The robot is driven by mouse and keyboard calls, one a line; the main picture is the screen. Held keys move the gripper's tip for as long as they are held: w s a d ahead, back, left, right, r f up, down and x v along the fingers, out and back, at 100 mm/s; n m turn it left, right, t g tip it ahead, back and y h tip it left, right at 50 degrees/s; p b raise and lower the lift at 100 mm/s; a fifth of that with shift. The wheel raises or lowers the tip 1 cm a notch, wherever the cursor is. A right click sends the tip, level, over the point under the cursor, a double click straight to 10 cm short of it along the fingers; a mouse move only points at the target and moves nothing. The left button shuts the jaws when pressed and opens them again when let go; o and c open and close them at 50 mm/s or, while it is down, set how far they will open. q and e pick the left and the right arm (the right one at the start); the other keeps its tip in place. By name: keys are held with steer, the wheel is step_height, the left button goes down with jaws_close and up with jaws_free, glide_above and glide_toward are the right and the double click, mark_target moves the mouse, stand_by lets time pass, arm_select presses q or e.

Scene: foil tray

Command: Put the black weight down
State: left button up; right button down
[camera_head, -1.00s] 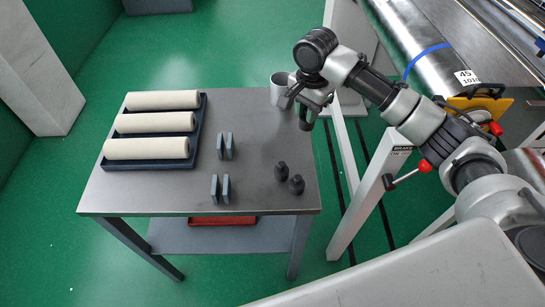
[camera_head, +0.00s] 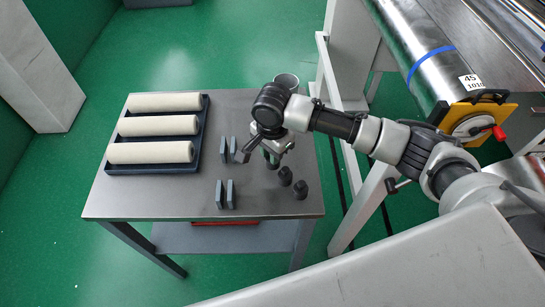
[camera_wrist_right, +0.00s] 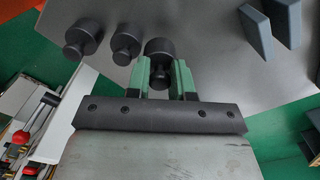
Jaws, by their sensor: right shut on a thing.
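My right gripper (camera_head: 271,156) is over the right part of the grey metal table (camera_head: 190,205). In the right wrist view, its green-lined fingers (camera_wrist_right: 162,82) are shut on the knob of a black weight (camera_wrist_right: 160,48). The held weight hangs upright in line with two other black weights. These two, the nearer (camera_head: 300,189) and the farther (camera_head: 285,175), stand on the table, and also show in the wrist view (camera_wrist_right: 83,37) (camera_wrist_right: 126,42). I cannot tell whether the held weight touches the tabletop. My left gripper is not in view.
Several grey-blue plates stand in pairs (camera_head: 225,194) (camera_head: 228,148) left of the gripper. A dark tray (camera_head: 200,150) with cream rolls (camera_head: 150,152) fills the table's left side.

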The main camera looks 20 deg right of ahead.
steer(key=shift+f, duration=1.65)
steer(key=c, duration=1.3)
jaws_free()
steer(key=shift+f, duration=0.1)
steer(key=shift+o, duration=0.2)
steer(key=shift+d, duration=0.1)
step_height(320, 180, up, 12)
steer(key=shift+r, duration=0.15)
